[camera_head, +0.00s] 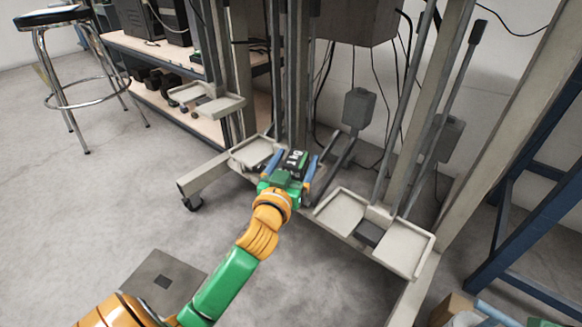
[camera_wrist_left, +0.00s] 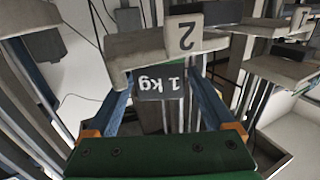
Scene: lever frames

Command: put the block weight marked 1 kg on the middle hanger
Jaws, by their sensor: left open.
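My left gripper (camera_head: 291,168) is in the middle of the head view, its two blue fingers spread apart. A dark block with white marks (camera_head: 296,158) shows between the fingers. In the left wrist view the dark block marked 1 kg (camera_wrist_left: 161,84) is between the blue fingers, its writing upside down. A light grey hanger tray (camera_wrist_left: 125,50) with a plate marked 2 (camera_wrist_left: 184,35) is right by the block in that view. I cannot tell whether the block rests on that tray. My right gripper is not in view.
A pale tray (camera_head: 410,252) is at right in the head view, another (camera_head: 215,105) at back left. Upright posts (camera_head: 455,110) rise behind. A stool (camera_head: 70,60) and a shelf (camera_head: 160,90) stand at left. The floor at left is mostly clear.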

